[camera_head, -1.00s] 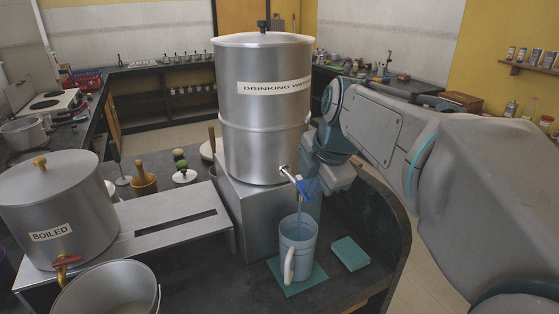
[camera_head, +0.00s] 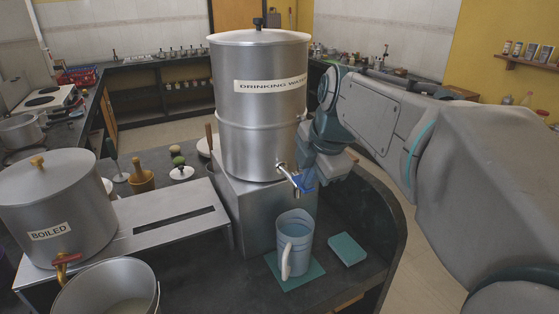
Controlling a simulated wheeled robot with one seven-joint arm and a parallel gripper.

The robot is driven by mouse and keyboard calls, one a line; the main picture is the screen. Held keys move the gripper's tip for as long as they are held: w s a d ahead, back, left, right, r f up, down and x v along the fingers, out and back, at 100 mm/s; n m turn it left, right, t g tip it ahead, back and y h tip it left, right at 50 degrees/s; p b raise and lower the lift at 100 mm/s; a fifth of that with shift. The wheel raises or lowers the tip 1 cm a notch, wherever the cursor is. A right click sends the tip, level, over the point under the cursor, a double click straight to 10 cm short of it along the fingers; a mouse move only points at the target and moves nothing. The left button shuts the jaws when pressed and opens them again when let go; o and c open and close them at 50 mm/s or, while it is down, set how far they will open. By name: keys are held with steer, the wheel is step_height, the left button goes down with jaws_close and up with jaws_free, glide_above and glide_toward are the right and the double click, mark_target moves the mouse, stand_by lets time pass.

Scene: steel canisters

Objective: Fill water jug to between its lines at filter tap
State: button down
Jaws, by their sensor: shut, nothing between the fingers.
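The pale blue jug (camera_head: 296,243) stands upright on a teal mat (camera_head: 307,273), its white handle facing me. Faint bands show on its wall, but I cannot tell the water level against its lines. Above it is the tap (camera_head: 285,169) of the large steel canister marked DRINKING WATER (camera_head: 262,110). The tap has a blue lever (camera_head: 297,181). No water stream shows below the spout. My gripper (camera_head: 312,182) is shut and empty, right beside the lever; its fingertips are partly hidden, so I cannot tell whether they touch it.
A teal block (camera_head: 347,249) lies right of the jug. The steel canister marked BOILED (camera_head: 55,210) stands on the left, with an open pot (camera_head: 108,290) below its tap. A steel stand (camera_head: 150,225) fills the space between. The dark counter's curved edge (camera_head: 403,225) is at right.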

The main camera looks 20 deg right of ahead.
step_height(320, 180, up, 14)
steer(key=s+p, duration=0.1)
steer(key=p, duration=0.2)
steer(key=shift+s+d, duration=0.15)
steer(key=shift+s, duration=0.05)
